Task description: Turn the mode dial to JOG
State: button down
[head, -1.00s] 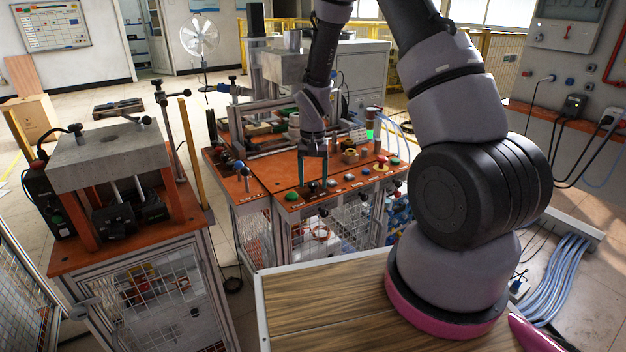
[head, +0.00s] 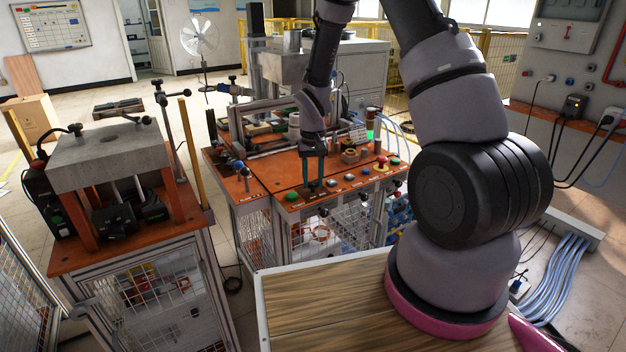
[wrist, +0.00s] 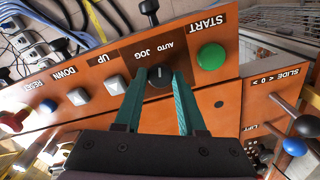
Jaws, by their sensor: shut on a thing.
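The mode dial (wrist: 159,80) is a small black knob on the orange control panel (wrist: 222,98). In the wrist view its AUTO label (wrist: 168,46) and JOG label (wrist: 141,54) read upside down just above it, JOG left of AUTO. My gripper (wrist: 160,76) is shut on the dial, one green finger on each side. Which label the dial points to is too small to tell. In the head view my gripper (head: 313,186) reaches down to the front of the panel, and the dial is not clear there.
A green START button (wrist: 211,56) sits close right of the dial in the wrist view. Grey buttons (wrist: 115,84) and a red knob (wrist: 14,121) lie to the left. Levers with a blue ball (wrist: 295,147) stand at the right.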

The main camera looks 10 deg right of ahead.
aim_at(313, 183)
jog(key=n, duration=0.4)
jog(key=shift+n, duration=0.3)
jog(key=n, duration=0.4)
jog(key=shift+n, duration=0.3)
jog(key=c, duration=0.5)
grip_release()
notch_tip(313, 183, up, 11)
jog(key=shift+f, duration=0.1)
